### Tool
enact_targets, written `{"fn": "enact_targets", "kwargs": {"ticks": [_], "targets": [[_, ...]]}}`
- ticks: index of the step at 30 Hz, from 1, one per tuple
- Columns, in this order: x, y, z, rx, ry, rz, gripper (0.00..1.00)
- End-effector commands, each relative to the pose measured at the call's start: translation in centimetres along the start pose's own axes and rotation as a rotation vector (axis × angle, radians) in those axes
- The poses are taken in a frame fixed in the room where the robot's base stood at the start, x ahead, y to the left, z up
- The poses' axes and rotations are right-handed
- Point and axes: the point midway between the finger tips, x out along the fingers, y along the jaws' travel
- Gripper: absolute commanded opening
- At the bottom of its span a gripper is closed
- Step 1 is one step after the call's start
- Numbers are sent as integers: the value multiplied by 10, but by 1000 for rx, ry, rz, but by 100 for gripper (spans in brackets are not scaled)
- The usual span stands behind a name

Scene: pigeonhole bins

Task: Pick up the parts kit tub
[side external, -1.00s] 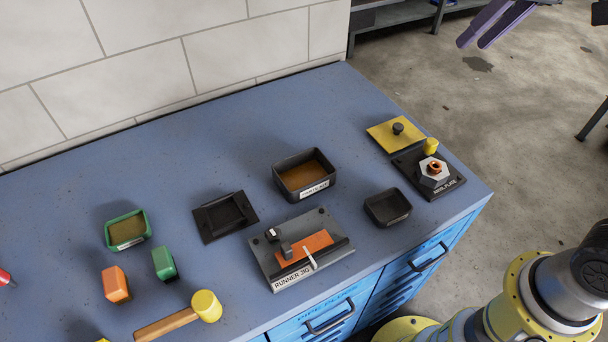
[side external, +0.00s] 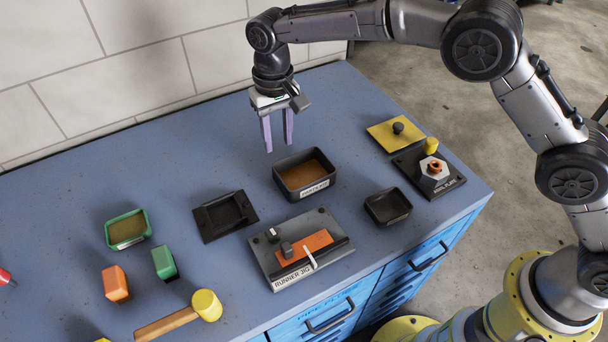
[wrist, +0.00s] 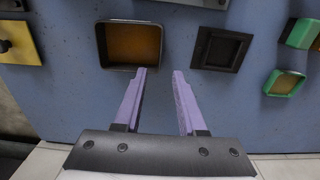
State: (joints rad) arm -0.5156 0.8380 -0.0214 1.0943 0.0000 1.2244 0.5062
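The parts kit tub (side external: 292,193) is a black, open rectangular tub with a brown inside and a white label on its front wall. It stands on the blue bench, right of the middle. In the wrist view the tub (wrist: 101,48) is at the upper left, beyond the left fingertip. My gripper (side external: 278,144) has purple fingers pointing down, above the bench behind and slightly left of the tub. In the wrist view my gripper (wrist: 159,72) is open, with nothing between the fingers.
A black recessed tray (side external: 208,224) lies left of the tub, and the runner jig (side external: 262,262) in front. A small black bin (side external: 374,213), a yellow plate (side external: 383,134) and a black fixture plate (side external: 407,166) are to the right. A green bin (side external: 112,233) stands left. A tiled wall (side external: 120,95) rises behind.

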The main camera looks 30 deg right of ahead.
Motion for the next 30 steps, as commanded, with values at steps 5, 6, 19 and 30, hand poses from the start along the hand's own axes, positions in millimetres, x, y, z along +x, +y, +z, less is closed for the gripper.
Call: {"fn": "enact_targets", "kwargs": {"ticks": [5, 6, 19, 30], "targets": [[22, -6, 4, -13, -9, 5, 40], [30, -5, 5, -13, -11, 6, 40], [88, -5, 4, -12, -6, 3, 40], [124, -1, 1, -12, -9, 5, 40]]}}
